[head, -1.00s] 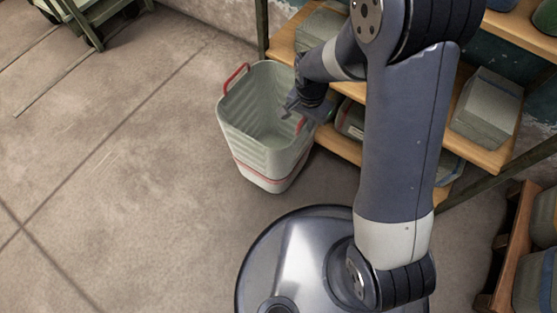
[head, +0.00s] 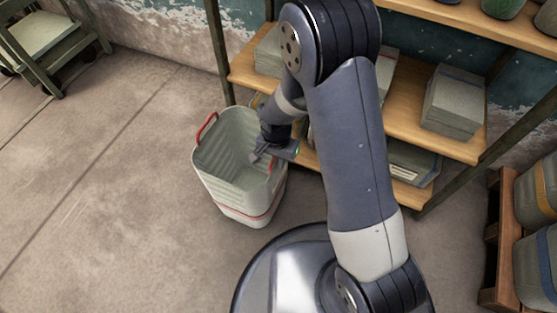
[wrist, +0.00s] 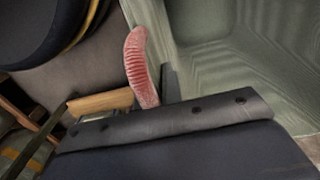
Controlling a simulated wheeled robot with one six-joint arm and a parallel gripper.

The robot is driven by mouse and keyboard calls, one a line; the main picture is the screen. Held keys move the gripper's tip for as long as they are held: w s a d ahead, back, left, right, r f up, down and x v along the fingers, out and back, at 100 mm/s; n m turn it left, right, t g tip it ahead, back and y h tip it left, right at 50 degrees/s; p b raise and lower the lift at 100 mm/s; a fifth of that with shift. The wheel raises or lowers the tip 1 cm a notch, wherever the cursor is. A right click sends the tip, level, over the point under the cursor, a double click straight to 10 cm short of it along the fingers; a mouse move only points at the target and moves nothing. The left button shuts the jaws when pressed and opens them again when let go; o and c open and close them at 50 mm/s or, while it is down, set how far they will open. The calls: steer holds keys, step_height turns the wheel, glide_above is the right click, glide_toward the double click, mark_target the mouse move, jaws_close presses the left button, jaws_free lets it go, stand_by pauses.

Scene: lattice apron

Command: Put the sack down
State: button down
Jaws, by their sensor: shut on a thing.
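The sack (head: 214,172) is a pale grey-green, open-topped, ribbed container with a red band near its base and red loop handles. It is upright, left of my arm and in front of the shelf. Its left handle (head: 207,127) stands free. My gripper (head: 262,157) is at its right rim, shut on the right handle. In the wrist view this red handle (wrist: 138,60) rises at the jaws, with the sack's inner wall (wrist: 245,40) to its right. The visible inside looks empty. I cannot tell whether the base touches the floor.
A wooden shelf unit (head: 408,105) with grey stacked boxes (head: 455,102) stands close behind and right of the sack. A rack of rounded containers (head: 537,195) is at the far right, a green cart (head: 45,40) at the top left. The floor (head: 90,190) to the left is clear.

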steer(key=shift+f, duration=0.1)
steer(key=c, duration=1.5)
jaws_free()
steer(key=shift+c, duration=0.2)
steer(key=r+p, duration=0.4)
steer(key=r, duration=0.8)
steer(key=shift+a+r+p, duration=0.15)
steer(key=shift+a+p, duration=0.05)
steer(key=shift+p, duration=0.1)
